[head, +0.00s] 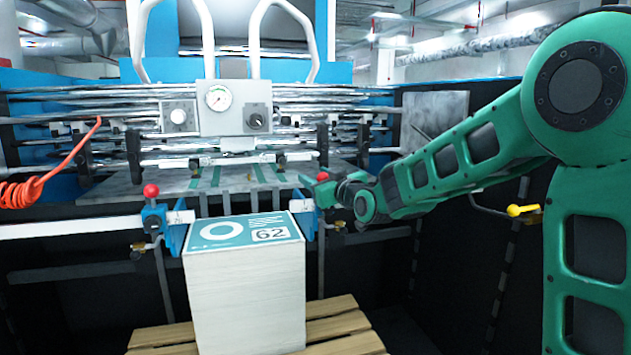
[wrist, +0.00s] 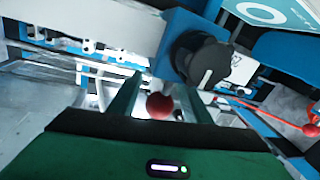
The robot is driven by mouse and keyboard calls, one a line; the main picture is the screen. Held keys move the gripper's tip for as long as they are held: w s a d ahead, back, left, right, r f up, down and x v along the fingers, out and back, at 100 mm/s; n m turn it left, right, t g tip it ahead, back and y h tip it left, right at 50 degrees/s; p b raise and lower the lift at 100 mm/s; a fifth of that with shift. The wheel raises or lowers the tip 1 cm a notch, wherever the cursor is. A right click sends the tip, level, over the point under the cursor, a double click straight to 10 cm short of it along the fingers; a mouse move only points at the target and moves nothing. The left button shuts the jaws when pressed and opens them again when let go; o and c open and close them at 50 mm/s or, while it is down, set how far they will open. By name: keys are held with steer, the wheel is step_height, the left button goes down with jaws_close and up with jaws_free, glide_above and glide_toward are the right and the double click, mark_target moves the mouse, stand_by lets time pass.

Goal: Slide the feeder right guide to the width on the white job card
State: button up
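The right guide's red ball knob (head: 322,177) is at the right end of the feeder bar. In the wrist view the red knob (wrist: 160,105) lies between my gripper's two green fingers, with a visible gap at least on its left side. My gripper (head: 328,188) is open around the knob. Contact cannot be told. A blue block with a dark round clamp knob (wrist: 203,60) is just beyond the fingers. A white card reading 62 (head: 271,234) lies on the paper stack. The left guide (head: 152,213) has its own red knob. The scale near my gripper is unreadable.
The paper stack (head: 245,300) stands on a wooden pallet (head: 345,330) below the feeder. A yellow-handled valve (head: 523,210) is at the right. A gauge panel (head: 235,106) and rollers are behind. An orange coiled hose (head: 25,193) hangs at the left.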

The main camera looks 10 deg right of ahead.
steer(key=v, duration=1)
steer(key=shift+s, duration=0.35)
